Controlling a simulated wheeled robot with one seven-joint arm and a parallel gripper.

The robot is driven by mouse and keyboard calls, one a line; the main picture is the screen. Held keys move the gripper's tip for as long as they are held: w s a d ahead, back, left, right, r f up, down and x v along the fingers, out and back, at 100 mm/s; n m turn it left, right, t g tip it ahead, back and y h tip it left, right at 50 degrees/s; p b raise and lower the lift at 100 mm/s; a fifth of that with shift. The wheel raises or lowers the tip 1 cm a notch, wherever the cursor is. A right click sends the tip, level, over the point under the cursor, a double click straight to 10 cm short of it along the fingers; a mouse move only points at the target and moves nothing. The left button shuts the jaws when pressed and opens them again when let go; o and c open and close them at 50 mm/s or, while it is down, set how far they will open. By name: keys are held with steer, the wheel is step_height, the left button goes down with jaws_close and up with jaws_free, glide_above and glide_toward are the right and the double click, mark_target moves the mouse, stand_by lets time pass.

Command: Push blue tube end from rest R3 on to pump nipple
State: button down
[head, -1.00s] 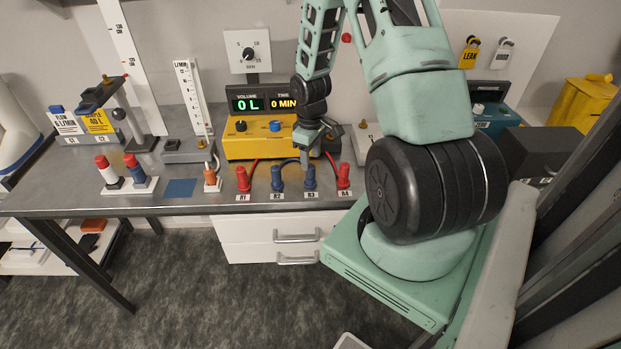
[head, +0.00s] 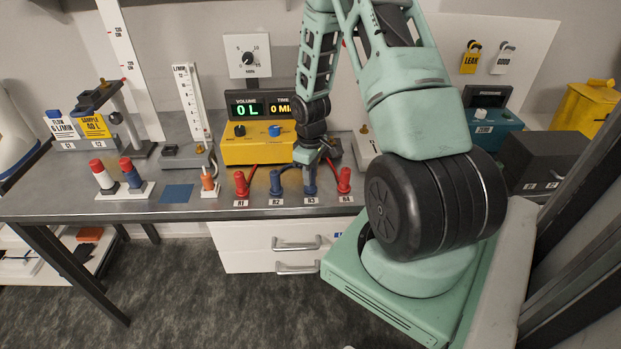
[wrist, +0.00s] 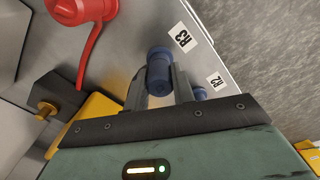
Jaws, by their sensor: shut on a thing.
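The blue tube end at rest R3 (head: 309,183) stands upright at the front edge of the bench. My gripper (head: 309,165) is over it from above, with its fingers closed around its upper part. In the wrist view the blue tube end (wrist: 159,72) sits between the two fingers of my gripper (wrist: 160,88), beside the R3 label. The yellow pump box (head: 255,150) stands behind the rests. I cannot make out its nipple, and my arm covers part of its right side.
A second blue end at R2 (head: 276,183) stands close on the left. Red ends stand at R1 (head: 241,184) and R4 (head: 344,181). An orange-tipped piece (head: 209,181) and a blue mat (head: 176,193) are further left. A grey box (head: 543,160) is at the right.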

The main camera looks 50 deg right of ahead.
steer(key=shift+r, duration=0.15)
steer(key=shift+r+p, duration=2.3)
steer(key=shift+r, duration=0.3)
steer(key=shift+r, duration=0.1)
